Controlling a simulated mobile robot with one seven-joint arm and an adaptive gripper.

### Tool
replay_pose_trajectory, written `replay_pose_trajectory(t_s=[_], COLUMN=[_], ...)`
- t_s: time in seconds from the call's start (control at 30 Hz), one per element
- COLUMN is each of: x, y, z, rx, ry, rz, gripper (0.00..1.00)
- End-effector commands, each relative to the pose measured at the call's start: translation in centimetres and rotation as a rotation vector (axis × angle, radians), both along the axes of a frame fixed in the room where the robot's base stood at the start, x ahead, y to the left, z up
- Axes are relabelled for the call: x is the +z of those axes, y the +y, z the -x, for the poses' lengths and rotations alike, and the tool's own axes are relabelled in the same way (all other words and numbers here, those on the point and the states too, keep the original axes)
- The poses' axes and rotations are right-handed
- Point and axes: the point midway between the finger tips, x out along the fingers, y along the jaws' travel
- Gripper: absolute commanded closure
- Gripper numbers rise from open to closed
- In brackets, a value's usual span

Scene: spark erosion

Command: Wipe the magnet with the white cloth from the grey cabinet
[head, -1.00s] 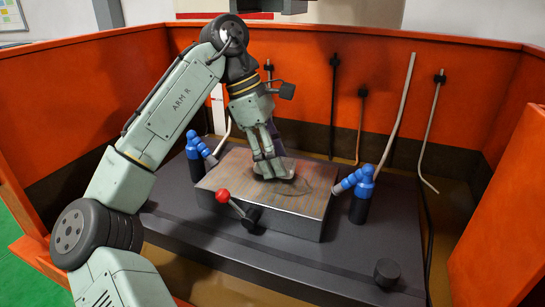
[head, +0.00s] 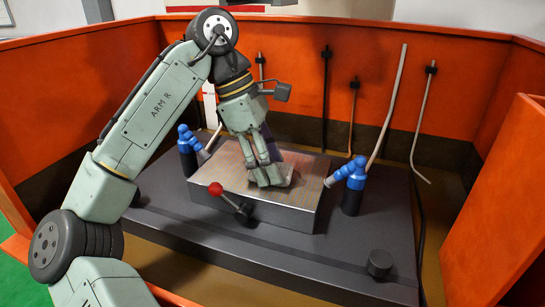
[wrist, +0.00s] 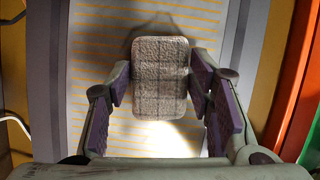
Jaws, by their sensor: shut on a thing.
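The magnet (head: 225,178) is a grey block with a flat top of fine yellowish stripes, and it lies on the dark machine table. My gripper (head: 268,178) points down at its top, near the middle. In the wrist view my gripper (wrist: 160,82) is shut on the cloth (wrist: 160,65), a pale grey, rough, folded pad between the two fingers. The cloth is at or just over the striped top; whether it touches cannot be told. A dark curved mark or shadow shows round its upper end. The grey cabinet is not recognisable in these views.
A lever with a red knob (head: 215,188) sticks out at the magnet's front. Blue nozzles stand at its left (head: 188,150) and right (head: 353,185). Orange walls (head: 290,60) enclose the table. A dark round knob (head: 380,263) stands at the front right.

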Motion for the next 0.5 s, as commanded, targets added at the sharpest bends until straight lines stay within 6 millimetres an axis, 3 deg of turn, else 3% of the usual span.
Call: replay_pose_trajectory(t_s=[0.5], x=[-0.4], y=[1.4], z=[3.3], rx=[0.0], ry=[0.001], rz=[-0.001], gripper=[0.84])
